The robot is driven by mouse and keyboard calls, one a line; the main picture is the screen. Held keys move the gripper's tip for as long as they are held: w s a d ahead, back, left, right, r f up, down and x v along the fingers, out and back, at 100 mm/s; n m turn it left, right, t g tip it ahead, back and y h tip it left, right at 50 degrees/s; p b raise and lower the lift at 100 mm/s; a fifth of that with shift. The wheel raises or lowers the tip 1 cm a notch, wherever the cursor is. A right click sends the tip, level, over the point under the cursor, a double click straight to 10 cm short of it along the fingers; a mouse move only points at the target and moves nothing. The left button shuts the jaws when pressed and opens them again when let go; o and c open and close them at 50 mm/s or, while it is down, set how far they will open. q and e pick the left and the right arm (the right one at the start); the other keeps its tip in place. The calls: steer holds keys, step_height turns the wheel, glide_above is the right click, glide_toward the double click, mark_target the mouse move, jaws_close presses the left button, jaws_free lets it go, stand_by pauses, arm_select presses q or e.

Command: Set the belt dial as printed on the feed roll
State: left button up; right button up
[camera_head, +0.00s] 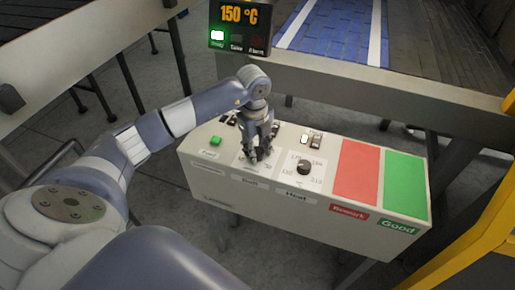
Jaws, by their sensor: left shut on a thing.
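The control box (222,190) stands in the middle with a sloped white top. My left gripper (257,158) reaches down onto the white dial plate above the label that seems to read "Belt". It is shut on the belt dial, which its fingers hide almost fully, so I cannot tell the dial's setting. The black heat dial (304,167) is just to the right, with small numbers around it, apart from the gripper. I cannot make out a feed roll or its print. My right gripper is not in view.
A red pad (357,172) and a green pad (404,184) lie on the box's right part. A green button (215,141) is at its left. A display (240,22) reads 150 °C behind. A blue belt (330,28) runs at the back; a yellow frame (478,240) stands right.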

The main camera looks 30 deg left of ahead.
arm_select(q)
steer(key=o, duration=1.1)
steer(key=shift+c, duration=0.2)
step_height(320, 180, up, 12)
steer(key=shift+s+a, duration=0.15)
steer(key=shift+s, duration=0.15)
